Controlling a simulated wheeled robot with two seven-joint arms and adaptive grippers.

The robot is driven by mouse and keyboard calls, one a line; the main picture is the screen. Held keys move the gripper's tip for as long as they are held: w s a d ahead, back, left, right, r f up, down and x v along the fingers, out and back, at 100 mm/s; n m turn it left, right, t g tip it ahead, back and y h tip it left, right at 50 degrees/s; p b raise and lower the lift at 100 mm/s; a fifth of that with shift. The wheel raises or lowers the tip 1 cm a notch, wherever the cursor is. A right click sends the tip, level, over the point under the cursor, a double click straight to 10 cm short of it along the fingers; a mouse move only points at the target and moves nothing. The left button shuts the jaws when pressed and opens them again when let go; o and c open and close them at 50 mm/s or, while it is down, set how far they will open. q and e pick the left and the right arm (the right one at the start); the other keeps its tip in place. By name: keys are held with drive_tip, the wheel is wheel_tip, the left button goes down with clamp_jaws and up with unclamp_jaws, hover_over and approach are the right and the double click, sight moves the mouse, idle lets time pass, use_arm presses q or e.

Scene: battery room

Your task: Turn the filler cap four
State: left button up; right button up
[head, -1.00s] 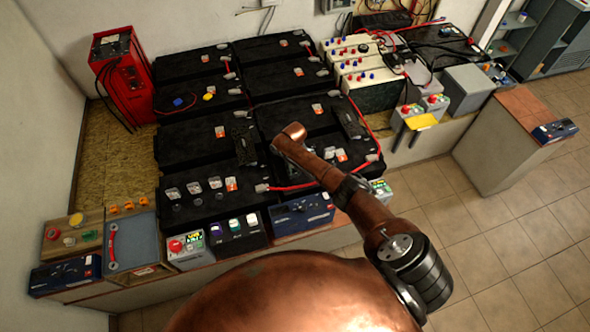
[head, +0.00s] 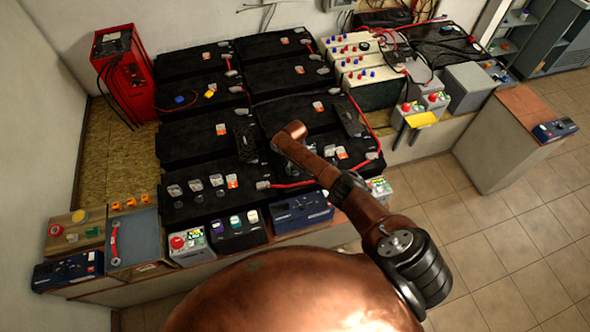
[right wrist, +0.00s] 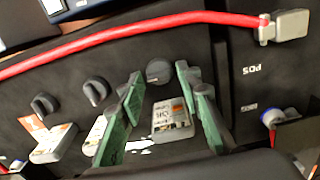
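In the right wrist view a row of dark round filler caps lies on a black battery top (right wrist: 235,85). One cap (right wrist: 158,70) sits between the green-padded fingertips of my right gripper (right wrist: 159,78). The fingers stand apart on both sides of it; contact is not clear. A second cap (right wrist: 96,92) and a third cap (right wrist: 45,105) lie to the left. A small tag (right wrist: 171,120) with unreadable print shows between the fingers. In the head view the same battery's tags (head: 341,153) show beside my copper arm, which hides much of the right gripper. My left gripper is not seen.
A red cable (right wrist: 130,45) crosses above the caps to a grey terminal clamp (right wrist: 291,24). More black batteries (head: 195,92) fill the bench. A red charger (head: 127,75) stands at the back left. A grey box (head: 470,88) stands at the right; the tiled floor (head: 510,215) is open.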

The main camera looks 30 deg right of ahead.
sight(295, 171)
drive_tip(key=shift+o, duration=0.9)
drive_tip(key=shift+r, duration=0.1)
wheel_tip(295, 171, up, 12)
